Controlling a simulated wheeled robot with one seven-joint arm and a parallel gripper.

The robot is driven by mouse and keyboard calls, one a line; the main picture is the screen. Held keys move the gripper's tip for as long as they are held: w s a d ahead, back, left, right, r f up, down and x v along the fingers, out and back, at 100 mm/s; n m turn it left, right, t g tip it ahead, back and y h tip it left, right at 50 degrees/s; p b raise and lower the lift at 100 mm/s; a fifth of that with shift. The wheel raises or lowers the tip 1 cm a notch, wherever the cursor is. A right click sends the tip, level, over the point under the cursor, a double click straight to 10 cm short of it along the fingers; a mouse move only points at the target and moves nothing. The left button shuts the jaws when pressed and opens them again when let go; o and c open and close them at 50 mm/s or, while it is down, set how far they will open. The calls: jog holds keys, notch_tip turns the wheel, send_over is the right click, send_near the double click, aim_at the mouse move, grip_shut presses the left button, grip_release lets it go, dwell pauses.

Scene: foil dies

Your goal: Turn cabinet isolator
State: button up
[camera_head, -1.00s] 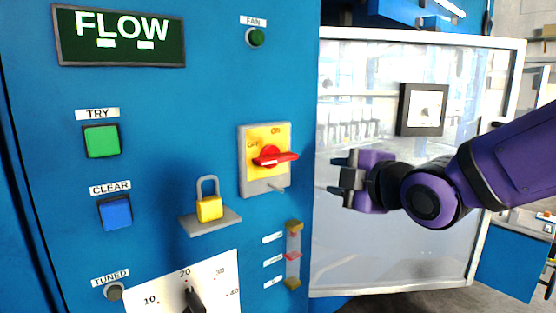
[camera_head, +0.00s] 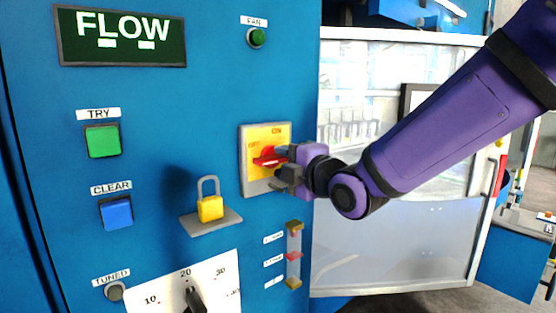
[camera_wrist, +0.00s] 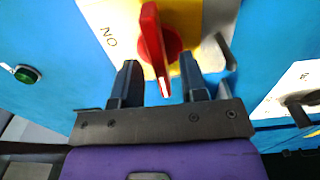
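The cabinet isolator is a yellow plate (camera_head: 254,140) on a grey backing, marked OFF at left and ON at top, with a red handle (camera_head: 264,161) lying about level. My gripper (camera_head: 282,168) is at the right side of the isolator, close to the handle. In the wrist view, the red handle (camera_wrist: 153,40) reaches down between the two dark fingertips of my gripper (camera_wrist: 160,75). The fingers are open, with a visible gap on each side of the handle. In the head view, my gripper hides the handle's right end.
A yellow padlock (camera_head: 210,207) sits on a small ledge left of the isolator. Green (camera_head: 102,141) and blue (camera_head: 115,212) buttons and a dial (camera_head: 194,297) are further left. A glazed door (camera_head: 400,240) stands behind my arm.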

jog(key=shift+x, duration=1.3)
jog(key=shift+c, duration=0.2)
grip_shut()
